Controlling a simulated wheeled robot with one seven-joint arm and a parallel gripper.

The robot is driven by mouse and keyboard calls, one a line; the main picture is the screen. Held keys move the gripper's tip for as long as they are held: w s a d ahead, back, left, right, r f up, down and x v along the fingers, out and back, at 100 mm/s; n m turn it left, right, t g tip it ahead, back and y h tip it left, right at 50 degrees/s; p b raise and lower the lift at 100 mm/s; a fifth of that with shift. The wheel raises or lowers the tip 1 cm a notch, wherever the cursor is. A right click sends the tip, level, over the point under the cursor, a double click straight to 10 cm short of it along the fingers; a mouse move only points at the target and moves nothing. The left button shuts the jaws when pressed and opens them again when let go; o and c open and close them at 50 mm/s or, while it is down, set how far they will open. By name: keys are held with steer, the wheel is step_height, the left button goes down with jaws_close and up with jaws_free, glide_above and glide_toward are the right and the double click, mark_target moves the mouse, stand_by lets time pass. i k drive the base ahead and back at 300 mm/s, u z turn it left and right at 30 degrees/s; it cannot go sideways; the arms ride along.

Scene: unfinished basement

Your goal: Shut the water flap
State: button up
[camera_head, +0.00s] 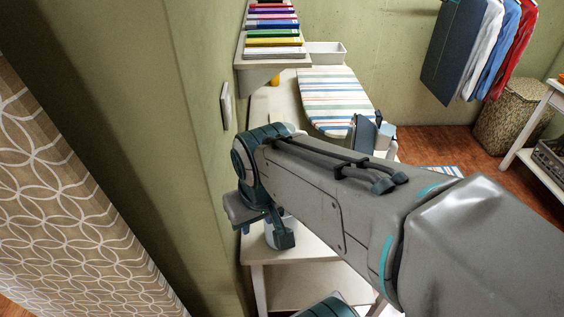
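My gripper (265,230) hangs at the far end of my arm, beside the green wall and above a white table (322,247). Its fingers are small and partly seen from behind, so I cannot tell how far apart they are. A pale bluish-white object (279,235) shows in part just behind the gripper, above the table; I cannot tell what it is or whether the gripper touches it. I cannot make out a water flap. My arm hides much of the area to the right of the gripper.
A striped ironing board (335,93) lies behind my arm. Clothes (490,50) hang at the back right near a woven hamper (508,115). The green wall (165,110) is close on the left.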

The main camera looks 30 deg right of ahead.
mark_target(379, 119)
steer(key=k, duration=0.5)
steer(key=z, duration=0.3)
steer(key=i, duration=0.45)
steer(key=z, duration=1.05)
